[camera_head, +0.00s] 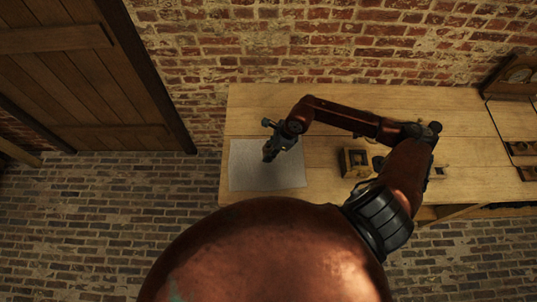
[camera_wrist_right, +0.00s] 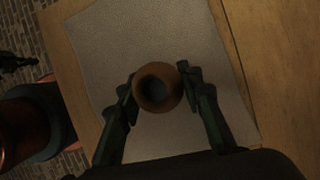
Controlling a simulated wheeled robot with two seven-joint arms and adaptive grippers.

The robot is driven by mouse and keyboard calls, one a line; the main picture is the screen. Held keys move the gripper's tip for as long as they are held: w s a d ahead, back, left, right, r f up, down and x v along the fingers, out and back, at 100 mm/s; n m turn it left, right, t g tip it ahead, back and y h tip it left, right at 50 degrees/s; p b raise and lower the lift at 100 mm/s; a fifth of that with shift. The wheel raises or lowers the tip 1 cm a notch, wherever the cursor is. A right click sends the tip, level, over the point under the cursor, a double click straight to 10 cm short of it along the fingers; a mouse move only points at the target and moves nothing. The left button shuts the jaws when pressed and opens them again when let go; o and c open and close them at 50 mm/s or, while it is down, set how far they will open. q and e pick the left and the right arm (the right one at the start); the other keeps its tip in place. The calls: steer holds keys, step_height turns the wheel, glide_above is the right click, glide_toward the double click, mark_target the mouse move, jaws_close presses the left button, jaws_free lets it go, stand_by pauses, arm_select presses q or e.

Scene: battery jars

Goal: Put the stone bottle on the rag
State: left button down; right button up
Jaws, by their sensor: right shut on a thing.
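The stone bottle (camera_wrist_right: 141,92) shows in the right wrist view as a brown round rim with a dark mouth, seen from above. My right gripper (camera_wrist_right: 157,88) is shut on it, one finger on each side. The pale grey rag (camera_wrist_right: 190,40) lies flat on the table below the bottle. In the head view the rag (camera_head: 245,180) is at the table's left end, and my right gripper (camera_head: 269,141) is over its upper right part. The bottle is hard to make out there. I cannot tell whether it touches the rag.
The wooden table (camera_head: 325,100) stands against a brick wall. A small wooden box (camera_head: 354,163) sits right of the rag, below my forearm. A wooden-cased clock (camera_head: 518,76) stands at the far right. The table's left edge is close to the rag.

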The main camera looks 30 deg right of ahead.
step_height(320, 180, down, 2)
steer(key=shift+s+f, duration=0.1)
steer(key=shift+f, duration=0.15)
steer(key=shift+s+f+b, duration=0.1)
steer(key=shift+f+b, duration=0.35)
steer(key=shift+f, duration=0.3)
jaws_close()
steer(key=o, duration=1.2)
jaws_free()
steer(key=shift+d, duration=0.1)
steer(key=shift+o, duration=0.3)
steer(key=shift+r, duration=0.1)
steer(key=shift+r, duration=0.15)
